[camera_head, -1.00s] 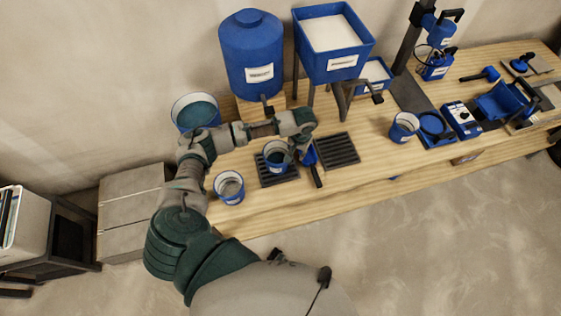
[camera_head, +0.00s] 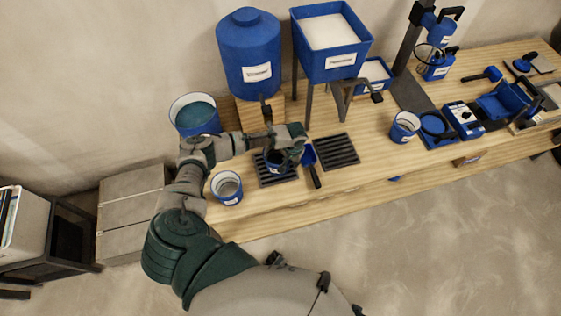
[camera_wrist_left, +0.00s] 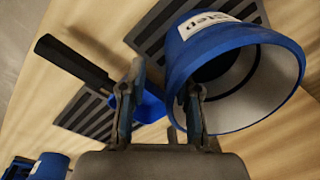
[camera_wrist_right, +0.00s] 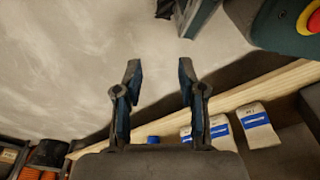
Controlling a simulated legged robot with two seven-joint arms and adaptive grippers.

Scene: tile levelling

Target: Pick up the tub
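A small blue tub (camera_head: 273,168) with a pale inside stands on the left black grate, partly hidden by my left gripper (camera_head: 285,153). In the left wrist view the tub (camera_wrist_left: 235,72) shows its open mouth and a white label. My left gripper (camera_wrist_left: 160,100) is open and empty there. One finger overlaps the tub's rim and seems to be inside the mouth; the other is outside, so the near wall lies between them. Contact cannot be told. My right gripper (camera_wrist_right: 155,85) is open and empty, away from the tub.
A blue scoop with a black handle (camera_head: 312,168) lies close to the tub's right. Another small tub (camera_head: 227,188) stands at front left, a larger one (camera_head: 195,115) behind. A blue tank (camera_head: 250,55) and hopper (camera_head: 330,45) stand at the back. A second grate (camera_head: 335,152) is empty.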

